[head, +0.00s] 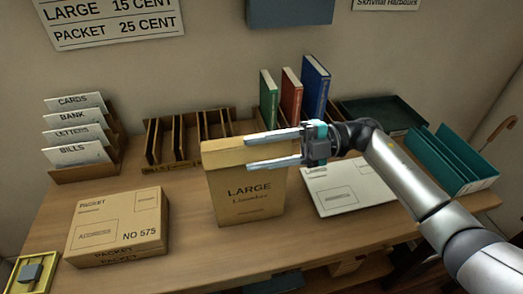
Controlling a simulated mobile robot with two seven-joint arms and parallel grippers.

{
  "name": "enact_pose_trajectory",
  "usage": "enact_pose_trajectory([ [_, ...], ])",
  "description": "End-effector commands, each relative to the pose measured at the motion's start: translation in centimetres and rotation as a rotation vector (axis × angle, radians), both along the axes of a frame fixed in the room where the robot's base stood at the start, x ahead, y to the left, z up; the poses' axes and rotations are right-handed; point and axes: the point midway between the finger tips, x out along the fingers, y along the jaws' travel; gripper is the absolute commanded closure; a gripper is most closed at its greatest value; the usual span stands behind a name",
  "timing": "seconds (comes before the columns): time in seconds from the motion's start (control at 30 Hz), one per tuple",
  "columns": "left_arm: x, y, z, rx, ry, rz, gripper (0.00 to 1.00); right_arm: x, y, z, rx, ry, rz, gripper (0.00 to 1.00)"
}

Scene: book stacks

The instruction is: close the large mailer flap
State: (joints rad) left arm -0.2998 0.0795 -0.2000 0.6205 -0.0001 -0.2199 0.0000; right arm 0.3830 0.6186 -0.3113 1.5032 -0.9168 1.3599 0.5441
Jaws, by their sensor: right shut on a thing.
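The large mailer (248,199) is a tan, upright packet marked LARGE, standing near the middle of the desk. Its flap (222,153) is the lighter strip along the top, and I cannot tell whether it lies fully against the body. My right gripper (248,152) reaches in from the right at the mailer's top edge. Its two fingers point left and are shut on the flap, one above the other in the picture. The fingers hide the right part of the flap. My left gripper is not in view.
A packet box (117,225) lies left of the mailer. A white envelope (350,186) lies to the right. Behind stand wooden slots (180,140), upright books (292,95) and a card rack (82,170). A teal file tray (452,160) is at right.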

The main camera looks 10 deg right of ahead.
Motion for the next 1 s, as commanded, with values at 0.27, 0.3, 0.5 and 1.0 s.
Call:
enact_pose_trajectory([
  [0.27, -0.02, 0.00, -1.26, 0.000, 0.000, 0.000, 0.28, 0.02, -0.04, -0.51, -0.001, -0.090, -0.002, 1.00],
  [0.3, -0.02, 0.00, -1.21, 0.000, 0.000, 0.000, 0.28, 0.03, -0.04, -0.47, 0.000, -0.090, -0.001, 1.00],
  [0.5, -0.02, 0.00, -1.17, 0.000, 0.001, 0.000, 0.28, 0.02, -0.03, -0.43, 0.000, -0.089, -0.001, 0.50],
  [1.0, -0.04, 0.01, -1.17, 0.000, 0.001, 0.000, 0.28, 0.00, 0.00, -0.43, 0.001, -0.088, 0.000, 0.28],
])
